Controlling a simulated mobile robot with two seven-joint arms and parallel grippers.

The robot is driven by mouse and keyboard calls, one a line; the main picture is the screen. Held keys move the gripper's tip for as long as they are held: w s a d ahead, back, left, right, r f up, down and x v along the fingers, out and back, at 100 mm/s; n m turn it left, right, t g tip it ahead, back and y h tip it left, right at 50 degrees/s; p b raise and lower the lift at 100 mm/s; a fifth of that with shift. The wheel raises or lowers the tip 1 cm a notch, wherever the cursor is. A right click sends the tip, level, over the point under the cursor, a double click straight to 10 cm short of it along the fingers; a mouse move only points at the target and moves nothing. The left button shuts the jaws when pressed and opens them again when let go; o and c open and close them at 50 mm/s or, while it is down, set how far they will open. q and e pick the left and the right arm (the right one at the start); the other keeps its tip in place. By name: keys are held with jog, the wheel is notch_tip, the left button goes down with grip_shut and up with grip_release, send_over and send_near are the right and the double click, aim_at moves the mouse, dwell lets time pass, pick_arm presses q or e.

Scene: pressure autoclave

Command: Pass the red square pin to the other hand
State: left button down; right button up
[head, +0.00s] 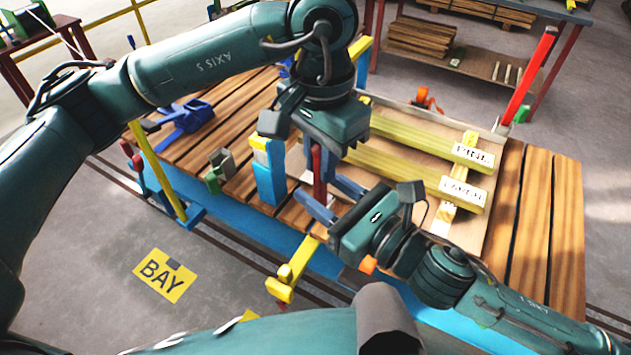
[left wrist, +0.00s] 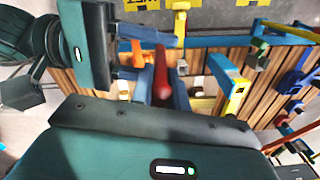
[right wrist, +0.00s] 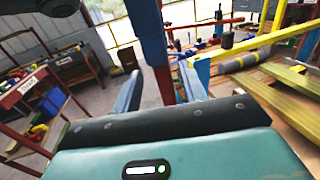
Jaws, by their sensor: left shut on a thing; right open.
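The red square pin (head: 320,178) hangs upright below my left gripper (head: 318,152), which is shut on its upper part. In the left wrist view the pin (left wrist: 161,75) stands out from between the blue fingers. My right gripper (head: 316,188) is open, its two blue fingers reaching in from the lower right on either side of the pin's lower part. In the right wrist view the pin (right wrist: 163,86) shows between the open fingers, with a blue finger of my left gripper above it. Whether either right finger touches the pin cannot be told.
Below is a slatted wooden bench with a blue frame (head: 236,229). A blue post with a yellow top (head: 268,172) stands left of the grippers. A shallow tray with yellow-green bars (head: 420,139) and labels lies to the right. A blue clamp (head: 187,120) sits at the back left.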

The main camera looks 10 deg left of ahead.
jog(key=shift+x, duration=0.95)
jog(key=shift+s, duration=0.1)
grip_shut()
pick_arm(q)
jog(key=c, duration=1.3)
grip_release()
